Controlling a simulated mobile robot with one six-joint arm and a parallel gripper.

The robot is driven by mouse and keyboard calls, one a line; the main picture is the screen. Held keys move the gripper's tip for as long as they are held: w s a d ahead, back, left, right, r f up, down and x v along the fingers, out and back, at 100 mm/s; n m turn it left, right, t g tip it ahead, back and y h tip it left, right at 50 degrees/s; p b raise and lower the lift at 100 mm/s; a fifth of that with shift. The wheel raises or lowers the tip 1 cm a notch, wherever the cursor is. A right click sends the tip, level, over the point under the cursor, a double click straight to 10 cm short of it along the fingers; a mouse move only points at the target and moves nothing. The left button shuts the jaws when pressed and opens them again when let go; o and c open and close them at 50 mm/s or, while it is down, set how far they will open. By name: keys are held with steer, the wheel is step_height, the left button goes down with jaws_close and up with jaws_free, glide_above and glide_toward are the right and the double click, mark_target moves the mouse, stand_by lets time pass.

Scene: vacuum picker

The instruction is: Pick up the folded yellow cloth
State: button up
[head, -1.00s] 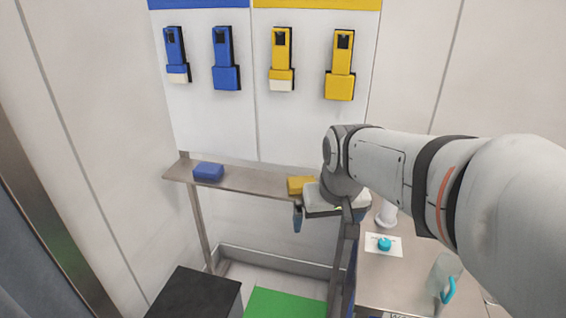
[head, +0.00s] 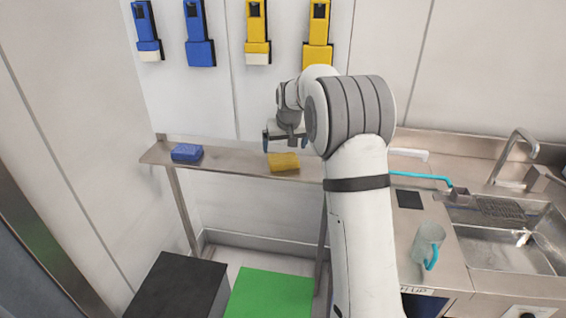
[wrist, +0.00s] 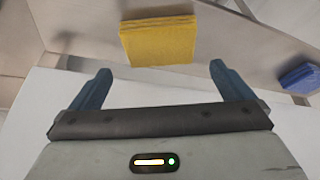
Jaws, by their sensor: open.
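The folded yellow cloth (head: 284,162) lies on a narrow metal shelf (head: 230,165) against the back wall. In the wrist view the yellow cloth (wrist: 158,41) sits beyond my fingertips, a little left of the middle between them. My gripper (head: 286,147) is at the shelf, close to the cloth in the head view. In the wrist view its two blue fingers are wide apart with nothing between them (wrist: 160,78). The cloth is apart from both fingers in the wrist view.
A folded blue cloth (head: 187,152) lies farther left on the shelf. Blue and yellow holders (head: 199,40) hang on the wall above. A black box (head: 178,288) and a green surface (head: 270,293) are below. At right are a clear jug (head: 428,243) and a sink (head: 510,240).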

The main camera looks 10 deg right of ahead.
mark_target(283, 158)
steer(key=x, duration=0.3)
steer(key=p+x, duration=0.1)
steer(key=x, duration=0.2)
steer(key=shift+f, duration=0.45)
steer(key=shift+s, duration=0.1)
steer(key=shift+c, duration=0.6)
steer(key=c, duration=0.7)
steer(key=shift+r, duration=0.2)
steer(key=shift+r, duration=0.25)
step_height(283, 158, up, 3)
steer(key=shift+s+f+b, duration=0.1)
steer(key=shift+s+b, duration=0.05)
steer(key=shift+b, duration=0.25)
steer(key=s+b, duration=0.4)
steer(key=s, duration=1.3)
steer(key=shift+s, duration=0.4)
